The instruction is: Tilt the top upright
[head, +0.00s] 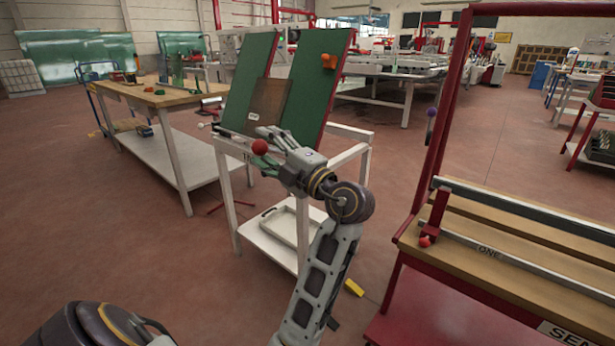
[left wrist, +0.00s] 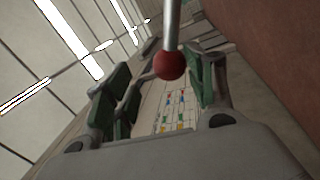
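The top, with two green panels (head: 315,90), stands steeply inclined on a white frame (head: 228,195) in the head view. A red ball knob (head: 260,147) is at the frame's near left side. My left gripper (head: 264,148) reaches it with its fingers on either side. In the left wrist view the red knob (left wrist: 170,65) sits on a metal rod between the green-padded fingers, nearer the right finger. A gap shows at the left finger, so the gripper is open around the knob. My right gripper is out of view.
A wooden workbench (head: 160,93) stands behind at the left. A red-framed bench (head: 540,240) is close at the right. A white tray (head: 285,228) lies on the frame's lower shelf, and a yellow block (head: 354,288) is on the floor. An orange piece (head: 328,61) is on the green panel.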

